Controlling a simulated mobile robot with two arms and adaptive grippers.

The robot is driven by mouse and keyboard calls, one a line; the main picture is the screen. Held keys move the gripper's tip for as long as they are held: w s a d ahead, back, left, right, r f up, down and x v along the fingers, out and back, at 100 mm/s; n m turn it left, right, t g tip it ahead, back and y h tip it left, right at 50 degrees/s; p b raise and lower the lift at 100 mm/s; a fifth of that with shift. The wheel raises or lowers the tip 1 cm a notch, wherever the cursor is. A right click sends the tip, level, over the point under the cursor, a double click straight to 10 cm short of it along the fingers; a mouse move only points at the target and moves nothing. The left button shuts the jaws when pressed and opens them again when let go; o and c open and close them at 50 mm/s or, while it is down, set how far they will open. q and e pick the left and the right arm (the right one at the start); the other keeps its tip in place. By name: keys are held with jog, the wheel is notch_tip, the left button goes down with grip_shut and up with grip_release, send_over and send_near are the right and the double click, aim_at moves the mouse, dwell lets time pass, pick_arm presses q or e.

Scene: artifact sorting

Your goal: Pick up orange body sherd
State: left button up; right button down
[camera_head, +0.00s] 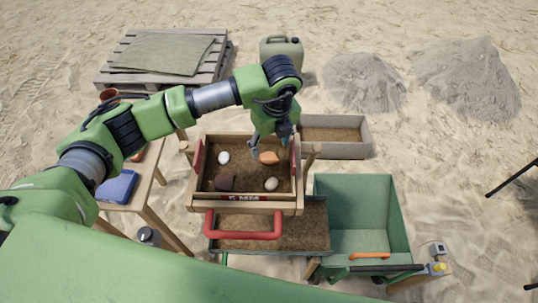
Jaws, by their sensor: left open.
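The orange body sherd (269,158) lies on the soil in the wooden sieve box (250,202), at its back right. My left gripper (265,149) points down just above and behind the sherd, inside the box's back right area. Its fingers are apart and nothing shows between them. I cannot tell whether a finger touches the sherd. My right gripper is not in view.
In the box also lie a white piece (223,158), a dark brown piece (225,182) and a pale piece (271,184). A green cart (360,205) stands at right. A soil tray (352,152) lies behind. A side table (146,185) with a blue item (118,186) stands at left.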

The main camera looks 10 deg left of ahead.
aim_at(269, 158)
pick_arm(q)
jog(key=f, duration=0.2)
jog(key=f+p, duration=0.1)
jog(key=f, duration=0.2)
jog(key=shift+w+a, duration=0.2)
jog(key=shift+w+f, duration=0.1)
jog(key=shift+f, duration=0.4)
jog(key=c, duration=1.1)
